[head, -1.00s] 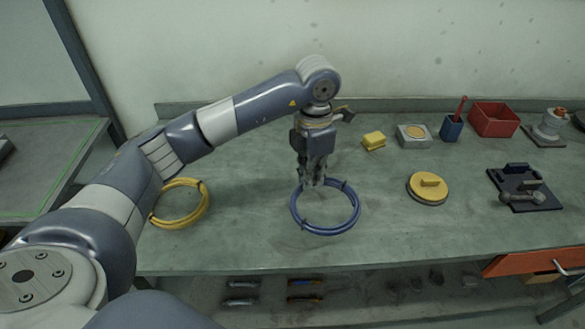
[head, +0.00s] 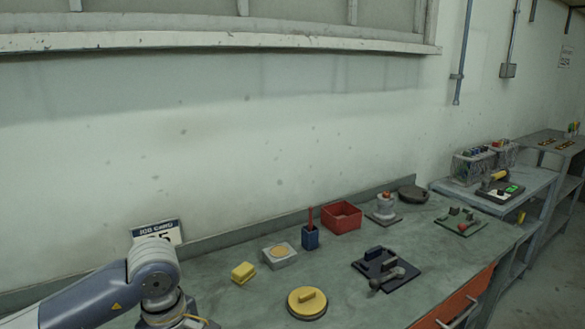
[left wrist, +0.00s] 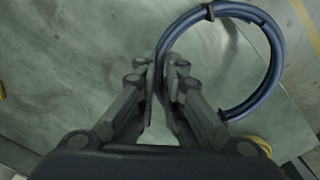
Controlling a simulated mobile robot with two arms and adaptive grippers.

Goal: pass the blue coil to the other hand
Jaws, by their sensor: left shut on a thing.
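The blue coil (left wrist: 272,67) is a ring of dark blue hose with black ties, seen in the left wrist view. My left gripper (left wrist: 166,72) is shut on the coil's left side, and the ring extends to the right of the fingers. In the head view only part of my left arm shows at the lower left; its fingers and the coil are below the frame. Whether the coil touches the bench cannot be told. My right gripper is in neither view.
The bench (head: 245,312) holds a yellow sponge-like block (head: 243,272), a grey box (head: 280,255), a blue cup (head: 310,238), a red bin (head: 342,217), a yellow-topped disc (head: 307,303) and a black fixture (head: 386,268). An orange drawer (head: 455,302) is open at the front.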

